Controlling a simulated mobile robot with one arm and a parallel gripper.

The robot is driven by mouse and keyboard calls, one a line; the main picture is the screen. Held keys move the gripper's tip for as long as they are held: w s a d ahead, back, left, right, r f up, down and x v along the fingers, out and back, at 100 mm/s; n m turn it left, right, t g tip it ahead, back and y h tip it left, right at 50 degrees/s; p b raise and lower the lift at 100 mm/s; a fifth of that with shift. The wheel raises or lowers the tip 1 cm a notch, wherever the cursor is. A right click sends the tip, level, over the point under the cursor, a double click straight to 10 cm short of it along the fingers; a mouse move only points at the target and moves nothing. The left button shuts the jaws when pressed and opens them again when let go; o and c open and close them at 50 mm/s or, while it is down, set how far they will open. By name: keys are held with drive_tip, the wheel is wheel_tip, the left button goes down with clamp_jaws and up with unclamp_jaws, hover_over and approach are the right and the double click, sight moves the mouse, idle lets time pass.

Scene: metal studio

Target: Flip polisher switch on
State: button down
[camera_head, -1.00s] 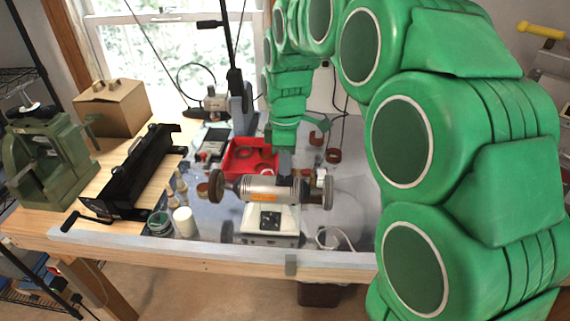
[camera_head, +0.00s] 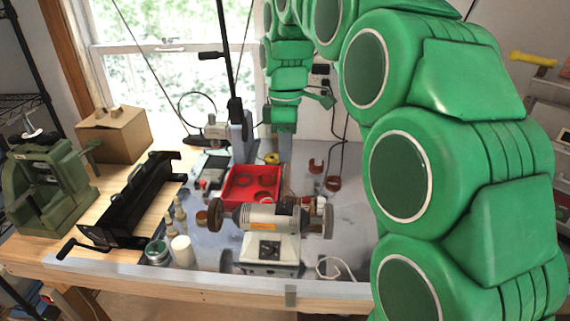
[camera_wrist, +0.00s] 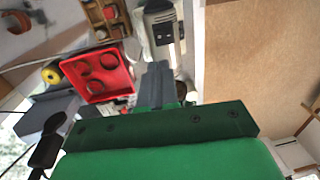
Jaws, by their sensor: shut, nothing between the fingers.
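The polisher (camera_head: 272,218) stands near the front edge of the bench, with a silver motor body and a dark round wheel at each end. Its pale base has a dark switch panel (camera_head: 264,250) facing front; I cannot tell the switch position. In the wrist view the polisher's pale base (camera_wrist: 158,13) is at the top, with its dark panel (camera_wrist: 164,32). My gripper (camera_head: 284,154) is above and behind the polisher in the head view, apart from it. In the wrist view my gripper (camera_wrist: 157,66) shows its grey fingers together, shut and empty, pointing toward the base.
A red tray (camera_head: 252,184) with round items lies behind the polisher. A white cup (camera_head: 182,250) and a green-rimmed jar (camera_head: 157,252) stand to its left. A black metal tool (camera_head: 130,203) and a green machine (camera_head: 48,185) are further left.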

sight(284, 207)
drive_tip(key=shift+w+r, duration=0.15)
drive_tip(key=shift+r, duration=1.15)
drive_tip(key=shift+s, duration=0.75)
drive_tip(key=shift+f, duration=0.15)
drive_tip(key=f, duration=0.4)
drive_tip(key=s+f, duration=0.1)
drive_tip(key=f, duration=0.8)
drive_tip(key=shift+s+f, duration=0.3)
drive_tip(key=shift+s, duration=0.1)
